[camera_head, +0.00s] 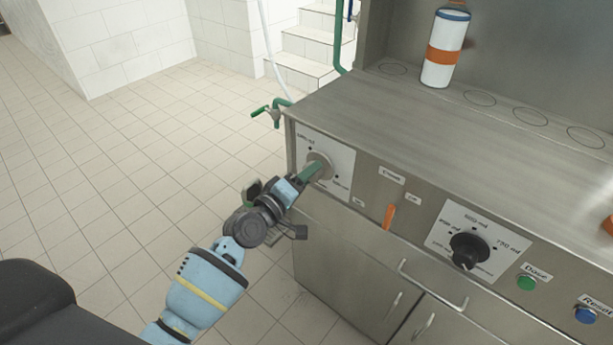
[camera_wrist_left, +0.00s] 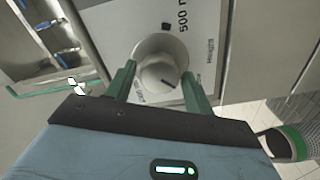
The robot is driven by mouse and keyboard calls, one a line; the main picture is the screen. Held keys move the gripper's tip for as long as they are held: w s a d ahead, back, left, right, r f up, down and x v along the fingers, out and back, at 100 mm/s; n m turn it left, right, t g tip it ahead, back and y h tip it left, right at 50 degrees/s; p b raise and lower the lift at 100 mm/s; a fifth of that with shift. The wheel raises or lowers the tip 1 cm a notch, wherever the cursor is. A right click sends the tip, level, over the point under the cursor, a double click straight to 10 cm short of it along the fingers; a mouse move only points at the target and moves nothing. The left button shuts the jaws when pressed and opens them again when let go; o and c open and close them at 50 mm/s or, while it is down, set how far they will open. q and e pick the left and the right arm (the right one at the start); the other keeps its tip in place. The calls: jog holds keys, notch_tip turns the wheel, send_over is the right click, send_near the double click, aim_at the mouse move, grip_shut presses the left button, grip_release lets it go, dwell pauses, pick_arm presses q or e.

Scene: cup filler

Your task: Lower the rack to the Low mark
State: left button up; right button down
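A round metal knob (camera_head: 318,167) sits on a white label plate (camera_head: 338,184) at the left end of the steel front panel. In the left wrist view the knob (camera_wrist_left: 160,68) has a dark pointer line, and the printing near it reads "500 m" and "Height", partly cut off. My left gripper (camera_head: 309,172) is at this knob. Its two green fingers (camera_wrist_left: 159,76) stand apart on either side of the knob; contact is not clear. I cannot make out a rack or a Low mark. My right gripper is not in view.
An orange lever (camera_head: 389,217), a black dial (camera_head: 469,249), a green button (camera_head: 526,283) and a blue button (camera_head: 585,314) are along the panel. A white bottle with an orange band (camera_head: 445,50) stands on the counter. A green tap (camera_head: 272,112) is beyond the left edge.

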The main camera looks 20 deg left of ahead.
pick_arm(q)
jog(key=shift+o, duration=0.8)
jog(key=v, duration=0.7)
jog(key=shift+s+a, duration=0.15)
jog(key=shift+s, duration=0.2)
jog(key=s+d+f+m+g+y+p, duration=0.1)
jog(key=s+f+m+g+p, duration=0.1)
jog(key=s+f, duration=0.45)
jog(key=s+f+m+g+y+p, duration=0.1)
jog(key=s+f+m+g+p, duration=0.2)
jog(key=s, duration=0.6)
jog(key=s+f+m+g+y+p, duration=0.1)
jog(key=s+f+m+p, duration=0.1)
jog(key=s, duration=0.9)
jog(key=s+f+m+g+y+p, duration=0.1)
jog(key=s+f+m+g, duration=0.1)
jog(key=s, duration=0.9)
jog(key=shift+f+m+p, duration=0.4)
jog(key=shift+f+m, duration=0.1)
jog(key=shift+m, duration=0.5)
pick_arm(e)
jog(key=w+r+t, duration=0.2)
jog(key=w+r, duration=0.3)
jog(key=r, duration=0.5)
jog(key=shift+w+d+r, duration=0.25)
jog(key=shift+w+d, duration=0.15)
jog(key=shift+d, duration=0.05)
